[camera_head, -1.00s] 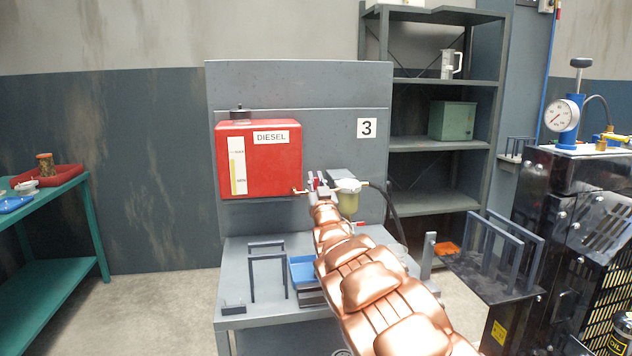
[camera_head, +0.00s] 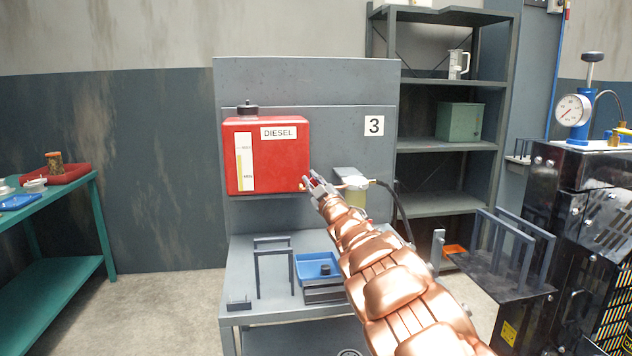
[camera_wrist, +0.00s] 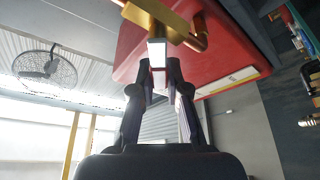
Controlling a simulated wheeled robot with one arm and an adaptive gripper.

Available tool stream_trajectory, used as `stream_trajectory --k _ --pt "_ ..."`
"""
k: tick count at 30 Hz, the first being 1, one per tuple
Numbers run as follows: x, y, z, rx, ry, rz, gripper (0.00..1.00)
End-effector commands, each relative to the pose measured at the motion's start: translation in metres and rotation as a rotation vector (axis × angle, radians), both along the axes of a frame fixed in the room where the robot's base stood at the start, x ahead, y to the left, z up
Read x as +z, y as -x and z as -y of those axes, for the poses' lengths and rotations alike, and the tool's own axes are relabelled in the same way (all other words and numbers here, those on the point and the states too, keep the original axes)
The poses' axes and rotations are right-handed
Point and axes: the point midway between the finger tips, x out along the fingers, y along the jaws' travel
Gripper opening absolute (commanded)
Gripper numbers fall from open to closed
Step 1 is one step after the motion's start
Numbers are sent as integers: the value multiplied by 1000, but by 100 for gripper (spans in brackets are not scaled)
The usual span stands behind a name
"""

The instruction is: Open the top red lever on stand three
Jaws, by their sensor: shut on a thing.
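Stand three is the grey stand with the "3" sign (camera_head: 373,126). A red diesel tank (camera_head: 268,178) hangs on its panel. My gripper (camera_head: 314,183) is at the tank's lower right corner, by the small brass outlet. In the wrist view a brass valve (camera_wrist: 165,20) sits under the tank (camera_wrist: 228,45), with a pale-ended red lever (camera_wrist: 158,76) reaching down from it. My gripper (camera_wrist: 160,90) has its two fingers closed on either side of this lever. The lever is mostly hidden by the fingers in the head view.
A filter with a pale bowl (camera_head: 352,190) and a black hose (camera_head: 402,212) are just right of my gripper. Below stand a blue tray (camera_head: 318,262) and a dark frame (camera_head: 273,268). A black engine unit (camera_head: 580,200) stands at right, a green table (camera_head: 60,270) at left.

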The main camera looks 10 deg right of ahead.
Motion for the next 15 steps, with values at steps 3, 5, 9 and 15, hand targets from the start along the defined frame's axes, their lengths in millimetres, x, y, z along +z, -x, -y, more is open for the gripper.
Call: stream_trajectory --k 3,5,9,15 --pt "-1 0 -2 0 77 3 0" --pt "-2 0 -4 0 112 3 0" --pt "-4 0 -7 1 174 3 0" --pt "-6 0 -9 2 222 2 0"
